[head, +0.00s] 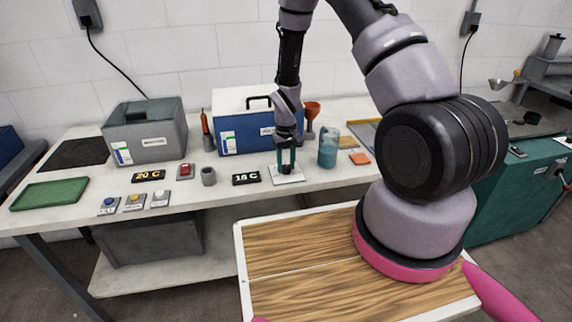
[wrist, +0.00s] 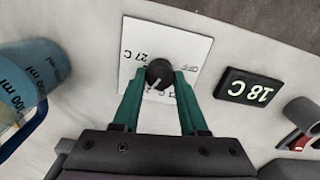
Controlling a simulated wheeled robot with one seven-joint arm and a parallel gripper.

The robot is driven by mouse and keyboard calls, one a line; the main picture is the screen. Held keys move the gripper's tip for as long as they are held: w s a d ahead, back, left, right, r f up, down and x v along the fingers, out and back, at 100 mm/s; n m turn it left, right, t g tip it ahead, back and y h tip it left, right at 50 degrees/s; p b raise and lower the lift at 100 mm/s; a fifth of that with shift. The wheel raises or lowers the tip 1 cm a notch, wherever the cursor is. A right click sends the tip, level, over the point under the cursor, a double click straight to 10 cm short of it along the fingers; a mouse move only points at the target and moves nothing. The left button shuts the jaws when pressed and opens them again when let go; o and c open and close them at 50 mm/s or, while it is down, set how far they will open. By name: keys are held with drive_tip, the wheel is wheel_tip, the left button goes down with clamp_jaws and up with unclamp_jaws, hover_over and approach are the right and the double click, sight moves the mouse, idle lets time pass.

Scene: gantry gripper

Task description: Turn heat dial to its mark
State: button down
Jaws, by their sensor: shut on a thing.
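The heat dial is a black round knob (wrist: 159,74) with a pale pointer line, on a white square plate (wrist: 190,48) that lies on the bench. The plate also shows in the head view (head: 287,179). Printed marks ring the knob; "27 C" reads at its upper left in the wrist view, and the marks near the fingers are partly hidden. My gripper (wrist: 158,82), with green fingers, is shut on the knob from above; it also shows in the head view (head: 286,160). A black display (wrist: 248,90) beside the plate reads "18 C"; it also shows in the head view (head: 246,178).
A blue beaker (head: 328,148) stands close to the right of the plate. A second display (head: 148,176) reads "20 C". A red switch (head: 186,171), a grey cup (head: 208,176) and several buttons (head: 134,203) stand to the left. A blue-and-white box (head: 235,140) is behind.

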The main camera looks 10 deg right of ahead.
sight(286, 166)
drive_tip(key=shift+m, duration=0.4)
drive_tip(key=shift+c, duration=2.2)
unclamp_jaws()
wheel_tip(286, 166, up, 11)
drive_tip(key=shift+f, duration=0.1)
